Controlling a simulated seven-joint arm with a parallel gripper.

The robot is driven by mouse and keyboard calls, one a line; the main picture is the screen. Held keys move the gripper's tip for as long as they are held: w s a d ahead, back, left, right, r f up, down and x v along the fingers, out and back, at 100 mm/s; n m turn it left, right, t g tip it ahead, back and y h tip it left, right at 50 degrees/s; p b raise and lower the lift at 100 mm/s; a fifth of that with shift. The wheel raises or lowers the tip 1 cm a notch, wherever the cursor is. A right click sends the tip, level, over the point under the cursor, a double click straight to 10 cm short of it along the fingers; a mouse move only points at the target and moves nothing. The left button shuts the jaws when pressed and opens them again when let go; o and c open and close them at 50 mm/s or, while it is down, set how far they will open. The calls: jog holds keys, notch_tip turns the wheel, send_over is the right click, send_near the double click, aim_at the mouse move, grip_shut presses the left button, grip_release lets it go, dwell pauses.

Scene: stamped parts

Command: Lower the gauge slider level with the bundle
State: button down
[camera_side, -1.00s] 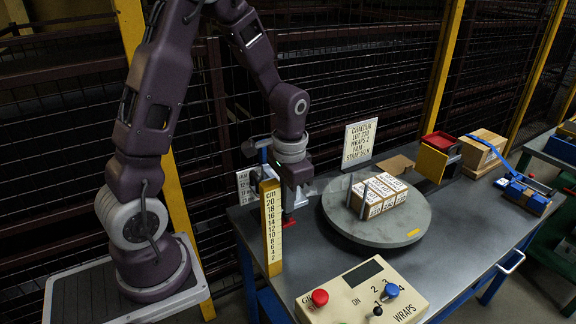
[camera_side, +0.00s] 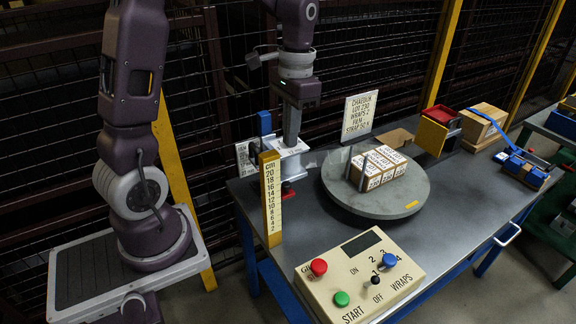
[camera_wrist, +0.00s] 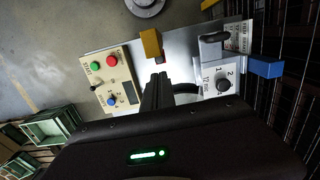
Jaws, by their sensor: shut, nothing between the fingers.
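The gauge is a yellow upright post (camera_side: 271,205) with a white cm scale, standing at the table's left edge. A small red piece (camera_side: 287,189), which looks like its slider, sits just right of the post, partway up. The bundle (camera_side: 378,168) of white-labelled boxes lies on the round grey turntable (camera_side: 412,204). My gripper (camera_side: 291,143) points down above and behind the gauge, its fingers shut and empty. In the wrist view the fingers (camera_wrist: 158,78) end near the yellow gauge post (camera_wrist: 150,42). I cannot tell whether they touch anything.
A grey-white dispenser (camera_wrist: 220,80) and a blue block (camera_wrist: 265,67) stand close to my fingers. A control box (camera_side: 360,275) with coloured buttons is at the front. A lettered sign (camera_side: 360,115) stands behind the turntable.

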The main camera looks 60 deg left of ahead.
aim_at(288, 182)
jog(key=f, duration=1)
jog(key=shift+s, duration=0.35)
notch_tip(288, 182, down, 5)
jog(key=shift+r, duration=0.2)
notch_tip(288, 182, up, 15)
jog(key=s+d+r+t, duration=0.3)
jog(key=s+d+r, duration=0.1)
jog(key=s, duration=0.4)
jog(key=s+d+r+t, duration=0.3)
jog(key=s+d+r, duration=0.1)
jog(key=s+d, duration=0.3)
jog(key=shift+s, duration=0.35)
